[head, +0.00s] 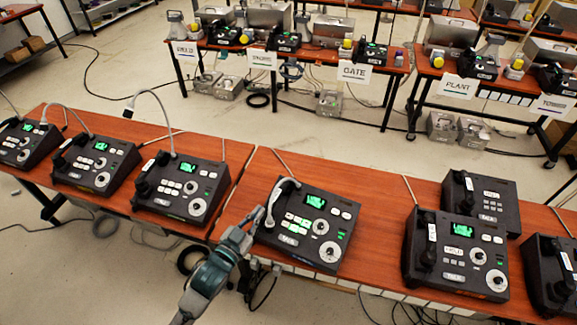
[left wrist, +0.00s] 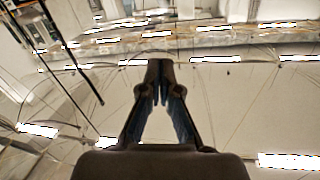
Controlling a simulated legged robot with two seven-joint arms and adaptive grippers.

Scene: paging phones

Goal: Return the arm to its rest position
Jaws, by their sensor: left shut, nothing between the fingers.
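My left gripper (head: 258,215) reaches up from the bottom of the head view. Its fingertips are near the front-left side of a black desk phone (head: 305,226) with a green lit screen; I cannot tell whether they touch it. A pale curved piece stands at that phone's left edge, just beyond the fingertips. In the left wrist view the two dark fingers (left wrist: 159,68) meet at their tips, with nothing between them. My right gripper is in neither view.
More black phones stand on the left table (head: 205,143), some with bent gooseneck stems, and on the right table (head: 388,192). Farther back, tables carry paper signs such as a GATE sign (head: 354,72). Cables hang below the front edge. Open floor lies between the rows.

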